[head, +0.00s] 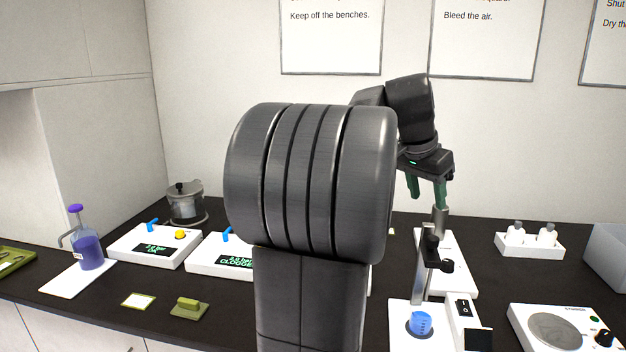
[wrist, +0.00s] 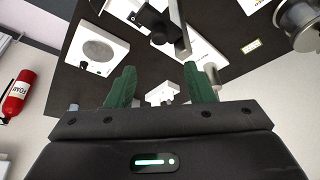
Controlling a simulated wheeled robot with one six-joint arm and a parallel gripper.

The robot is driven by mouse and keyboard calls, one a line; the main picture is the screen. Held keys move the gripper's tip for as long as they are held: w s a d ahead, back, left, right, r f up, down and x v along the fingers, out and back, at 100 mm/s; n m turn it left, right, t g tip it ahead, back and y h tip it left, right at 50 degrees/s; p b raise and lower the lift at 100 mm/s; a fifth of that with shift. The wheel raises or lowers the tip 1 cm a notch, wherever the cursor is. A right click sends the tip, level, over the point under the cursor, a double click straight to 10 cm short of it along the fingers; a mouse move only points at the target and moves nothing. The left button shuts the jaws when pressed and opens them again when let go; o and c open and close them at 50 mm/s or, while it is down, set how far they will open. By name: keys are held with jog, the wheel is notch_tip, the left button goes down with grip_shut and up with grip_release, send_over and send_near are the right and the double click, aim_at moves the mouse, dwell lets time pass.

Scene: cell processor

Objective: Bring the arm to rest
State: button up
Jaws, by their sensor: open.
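My gripper (head: 427,188) has green fingers that point down.
On the bench (head: 95,303) stand a purple bottle (head: 90,250), white boxes with displays (head: 155,246), a metal pot (head: 186,203), a white rack with bottles (head: 530,240) and a round-plate device (head: 562,331). A fire extinguisher (wrist: 16,97) shows at left in the wrist view.

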aim_at(432, 238)
jog(key=x, duration=1.3)
jog(key=shift+s+a+f, duration=0.1)
jog(key=shift+a+f, duration=0.1)
